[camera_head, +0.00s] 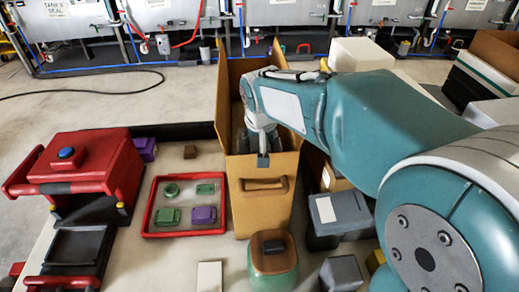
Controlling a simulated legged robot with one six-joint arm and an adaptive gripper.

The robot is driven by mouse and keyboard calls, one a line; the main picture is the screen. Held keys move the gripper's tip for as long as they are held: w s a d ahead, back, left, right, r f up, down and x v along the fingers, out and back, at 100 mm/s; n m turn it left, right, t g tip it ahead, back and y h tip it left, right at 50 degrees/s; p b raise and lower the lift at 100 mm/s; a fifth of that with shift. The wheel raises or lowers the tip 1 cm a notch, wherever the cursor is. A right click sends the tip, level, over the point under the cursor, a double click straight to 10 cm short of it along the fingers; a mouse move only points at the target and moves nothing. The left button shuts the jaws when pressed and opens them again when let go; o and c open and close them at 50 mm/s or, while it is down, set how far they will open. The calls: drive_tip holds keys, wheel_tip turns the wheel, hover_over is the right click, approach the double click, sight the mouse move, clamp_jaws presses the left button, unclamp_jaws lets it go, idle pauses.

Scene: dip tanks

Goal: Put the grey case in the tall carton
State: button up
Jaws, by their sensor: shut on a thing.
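The tall carton (258,205) is brown, open at the top, with flaps raised and a handle slot in its front wall. My gripper (262,150) reaches down into the carton's mouth near the front wall. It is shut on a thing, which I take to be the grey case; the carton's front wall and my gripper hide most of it. I cannot tell whether it touches the carton's floor.
A red-rimmed tray (186,232) with green and purple pieces lies left of the carton, beyond it a red machine (92,160). A green-and-brown canister (273,258) stands in front. A grey lidded box (340,212) and a grey block (342,272) stand right.

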drive_tip(key=shift+a+f, duration=0.1)
drive_tip(key=shift+f, duration=1.8)
drive_tip(key=shift+f, duration=0.25)
drive_tip(key=shift+s+f, duration=0.1)
drive_tip(key=shift+f, duration=0.1)
